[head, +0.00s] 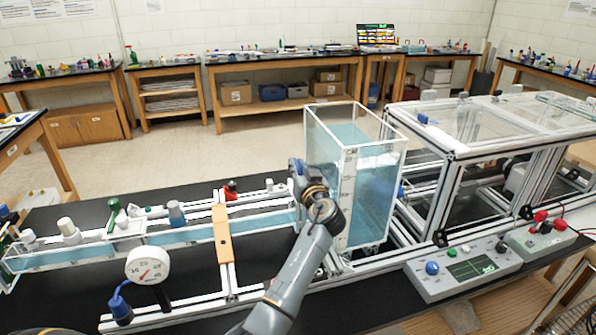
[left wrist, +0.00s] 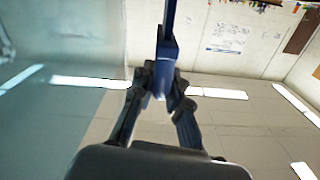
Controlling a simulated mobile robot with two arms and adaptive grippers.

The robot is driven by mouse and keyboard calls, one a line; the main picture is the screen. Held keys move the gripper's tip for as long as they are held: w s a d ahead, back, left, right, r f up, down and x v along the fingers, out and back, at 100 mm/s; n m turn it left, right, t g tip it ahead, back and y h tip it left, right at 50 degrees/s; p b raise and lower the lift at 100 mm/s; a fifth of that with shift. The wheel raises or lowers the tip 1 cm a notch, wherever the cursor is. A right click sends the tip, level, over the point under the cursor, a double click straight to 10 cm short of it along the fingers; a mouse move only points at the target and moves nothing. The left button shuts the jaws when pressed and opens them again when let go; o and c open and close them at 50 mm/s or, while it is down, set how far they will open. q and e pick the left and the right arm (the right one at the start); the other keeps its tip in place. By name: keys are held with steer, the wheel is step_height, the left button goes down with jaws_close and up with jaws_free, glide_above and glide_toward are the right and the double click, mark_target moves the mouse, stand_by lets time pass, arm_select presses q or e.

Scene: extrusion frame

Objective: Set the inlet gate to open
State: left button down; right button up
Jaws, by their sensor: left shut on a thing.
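My left gripper (head: 298,172) is up against the left side of the clear water tank (head: 372,190). In the left wrist view its two fingers (left wrist: 160,88) are closed on a slim blue handle (left wrist: 168,45), which I take to be part of the inlet gate. The handle runs upward out of that picture. In the head view my own wrist and gripper hide the gate and the place where the channel (head: 185,237) meets the tank, so I cannot tell how far the gate is raised. My right gripper is not in view.
A round gauge (head: 148,265) stands in front of the channel. A wooden strip (head: 222,235) crosses it. A control box (head: 463,268) lies at the right front, beside the extrusion frame (head: 440,205). The black bench top (head: 190,300) is bare in places near the front.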

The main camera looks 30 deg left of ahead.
arm_select(q)
steer(key=c, duration=1.4)
jaws_free()
steer(key=shift+r, duration=0.2)
steer(key=shift+o, duration=0.3)
steer(key=shift+f, duration=0.1)
steer(key=shift+s+d, duration=0.2)
steer(key=shift+d, duration=0.05)
steer(key=v, duration=1.1)
steer(key=shift+s, duration=0.2)
steer(key=shift+d, duration=0.15)
